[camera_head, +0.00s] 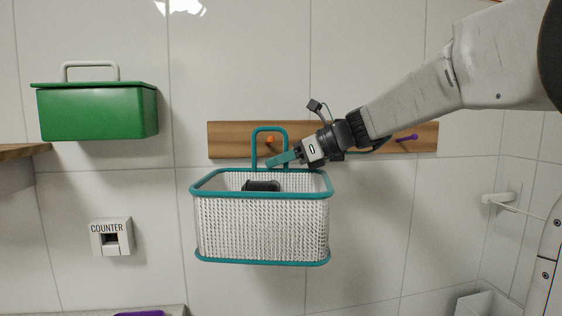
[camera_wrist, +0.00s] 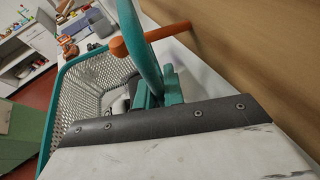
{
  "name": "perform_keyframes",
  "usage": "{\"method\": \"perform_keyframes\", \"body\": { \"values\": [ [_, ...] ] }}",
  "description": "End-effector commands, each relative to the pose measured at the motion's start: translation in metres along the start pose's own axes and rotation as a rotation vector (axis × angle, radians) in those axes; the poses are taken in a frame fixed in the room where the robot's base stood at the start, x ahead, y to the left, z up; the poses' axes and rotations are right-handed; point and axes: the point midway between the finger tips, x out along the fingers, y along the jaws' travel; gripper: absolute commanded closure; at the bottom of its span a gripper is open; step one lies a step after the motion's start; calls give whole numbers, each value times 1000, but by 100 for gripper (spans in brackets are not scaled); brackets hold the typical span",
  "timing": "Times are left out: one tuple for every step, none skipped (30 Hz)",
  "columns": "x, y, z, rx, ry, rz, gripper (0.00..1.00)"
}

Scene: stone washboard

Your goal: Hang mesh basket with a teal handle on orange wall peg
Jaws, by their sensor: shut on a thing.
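The white mesh basket (camera_head: 262,228) with teal rims hangs level in front of the wall, and it also shows in the wrist view (camera_wrist: 92,85). Its teal handle (camera_head: 268,129) stands up as a loop. My gripper (camera_head: 280,160) has teal fingers and is shut on the handle's lower part, coming from the right. The orange peg (camera_head: 270,140) shows inside the handle loop in the head view. In the wrist view the handle (camera_wrist: 140,48) crosses in front of the orange peg (camera_wrist: 168,33), whose tip shows on the left. Whether the handle rests on the peg cannot be told.
A dark object (camera_head: 262,186) lies in the basket. The wooden peg rail (camera_head: 228,138) also bears a purple peg (camera_head: 407,138) at right, behind my arm. A green lidded box (camera_head: 97,112) is at upper left, a counter box (camera_head: 111,237) below it. A wooden shelf edge (camera_head: 20,151) is at left.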

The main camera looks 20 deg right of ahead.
Motion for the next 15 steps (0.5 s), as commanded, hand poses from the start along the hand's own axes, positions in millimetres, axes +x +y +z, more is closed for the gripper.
{"method": "perform_keyframes", "body": {
  "values": [
    [1, -3, 1, 0, -1, 0, 100],
    [2, -4, 1, 0, -1, 0, 100],
    [3, -7, 1, 0, -1, 0, 100],
    [4, -8, 1, 0, -1, 0, 100],
    [5, -9, 0, 1, -1, 0, 100],
    [6, -11, -1, 1, 0, 0, 100],
    [7, -12, -2, 0, 0, 0, 100],
    [8, -13, -3, 0, 0, 0, 100],
    [9, -14, -4, 0, 0, 0, 100],
    [10, -15, -5, -1, 0, 0, 100],
    [11, -16, -6, 0, 0, 0, 100],
    [12, -17, -7, 0, 0, 0, 100],
    [12, -17, -8, 0, 0, 0, 100],
    [13, -18, -9, 0, 0, 0, 100],
    [14, -18, -10, 1, -1, 0, 100]
  ]
}}
